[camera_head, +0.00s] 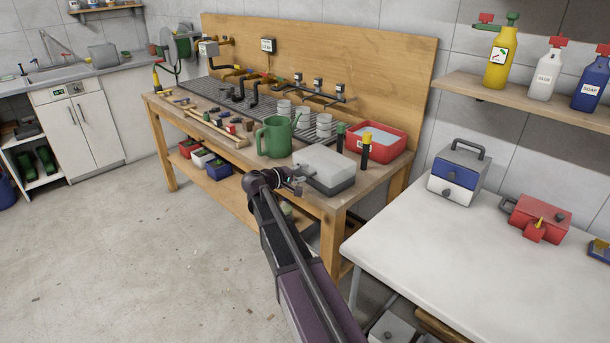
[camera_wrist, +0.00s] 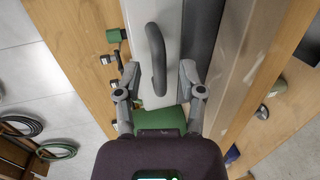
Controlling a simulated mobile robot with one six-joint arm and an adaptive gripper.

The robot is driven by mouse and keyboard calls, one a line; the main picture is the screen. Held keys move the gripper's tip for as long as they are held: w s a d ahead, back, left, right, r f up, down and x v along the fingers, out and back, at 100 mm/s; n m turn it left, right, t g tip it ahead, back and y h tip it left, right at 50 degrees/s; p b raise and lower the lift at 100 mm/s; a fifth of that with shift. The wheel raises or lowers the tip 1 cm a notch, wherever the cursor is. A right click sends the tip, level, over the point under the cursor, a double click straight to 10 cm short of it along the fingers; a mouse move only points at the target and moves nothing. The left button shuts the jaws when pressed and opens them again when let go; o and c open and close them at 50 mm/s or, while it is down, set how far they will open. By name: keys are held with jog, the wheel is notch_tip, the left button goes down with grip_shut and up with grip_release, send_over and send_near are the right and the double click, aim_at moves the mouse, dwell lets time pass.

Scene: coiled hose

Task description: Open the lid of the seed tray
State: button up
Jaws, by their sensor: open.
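The seed tray (camera_head: 322,170) is a box with a pale, cloudy lid over a dark grey base. It stands near the front right end of the wooden workbench, and its lid looks shut. My gripper (camera_head: 292,181) is at its front left side in the head view. In the wrist view my gripper (camera_wrist: 158,72) is open, with a finger on each side of a dark curved handle (camera_wrist: 156,55). The handle lies against a pale surface (camera_wrist: 166,12), which appears to be the tray's lid. I cannot tell whether the fingers touch the handle.
A green jug (camera_head: 275,138) stands close behind the tray on the left. A white table (camera_head: 430,240) with a toolbox (camera_head: 458,175) is at the right.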

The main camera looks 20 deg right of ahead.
jog(key=shift+w+d+f, duration=0.1)
jog(key=shift+w+d, duration=0.05)
jog(key=shift+d, duration=0.35)
jog(key=shift+c, duration=0.2)
grip_shut()
jog(key=shift+r+p, duration=0.2)
jog(key=shift+p, duration=0.1)
